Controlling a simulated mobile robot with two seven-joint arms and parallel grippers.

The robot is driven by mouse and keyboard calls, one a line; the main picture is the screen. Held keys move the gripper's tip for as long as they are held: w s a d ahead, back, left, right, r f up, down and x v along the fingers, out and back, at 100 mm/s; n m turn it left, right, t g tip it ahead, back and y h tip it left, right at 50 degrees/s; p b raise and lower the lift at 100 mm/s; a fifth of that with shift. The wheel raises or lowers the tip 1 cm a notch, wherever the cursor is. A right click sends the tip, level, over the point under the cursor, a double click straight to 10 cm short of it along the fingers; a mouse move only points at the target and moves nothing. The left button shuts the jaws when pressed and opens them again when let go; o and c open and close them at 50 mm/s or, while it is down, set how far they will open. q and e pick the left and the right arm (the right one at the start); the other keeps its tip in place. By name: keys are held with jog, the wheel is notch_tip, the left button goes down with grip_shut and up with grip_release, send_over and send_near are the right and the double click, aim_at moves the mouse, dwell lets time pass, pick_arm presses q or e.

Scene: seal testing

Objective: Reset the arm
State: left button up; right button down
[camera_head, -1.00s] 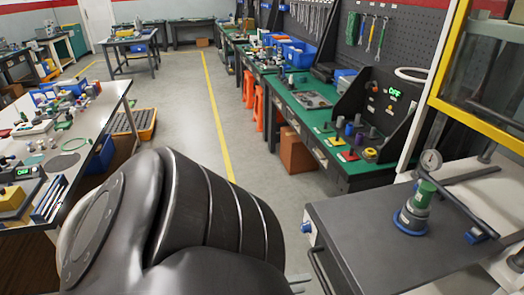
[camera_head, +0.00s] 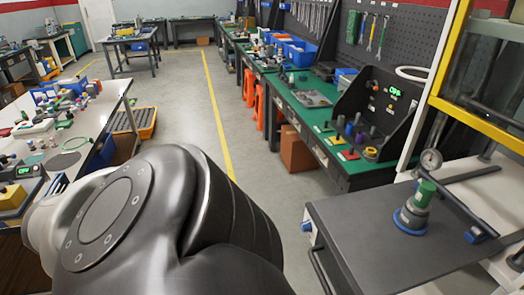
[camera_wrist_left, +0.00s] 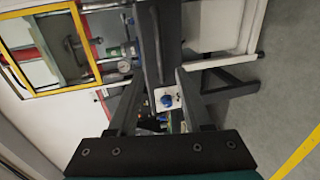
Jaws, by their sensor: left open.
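A large dark, ribbed link of my own arm (camera_head: 170,220) fills the lower left of the head view. It hides part of the floor and the left bench's near end. No gripper shows in the head view. In the left wrist view my left gripper (camera_wrist_left: 160,82) shows two dark fingers, spread apart with nothing held between them. A blue knob on a pale plate (camera_wrist_left: 167,99) appears in the gap behind them. My right gripper is in neither view.
A cluttered bench (camera_head: 105,107) is at left. The aisle floor (camera_head: 180,85) is clear.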

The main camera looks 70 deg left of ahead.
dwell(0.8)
pick_arm(q)
jog(key=s+d+f+m+g+b, duration=0.1)
jog(key=f+m+g+b, duration=0.15)
jog(key=f, duration=0.65)
jog(key=s+d+f+m+g+y+b, duration=0.15)
jog(key=f+m, duration=0.25)
jog(key=f, duration=0.4)
jog(key=s+d+f+m+g+h+b, duration=0.1)
jog(key=f+m+g, duration=0.2)
jog(key=f, duration=0.6)
jog(key=s+d+f+m+g+b, duration=0.4)
jog(key=d+f+m+g, duration=0.3)
jog(key=f, duration=0.8)
jog(key=s+d+m, duration=0.1)
jog(key=d+m, duration=0.1)
jog(key=d, duration=0.2)
jog(key=shift+s+d, duration=0.15)
jog(key=shift+m+y, duration=0.25)
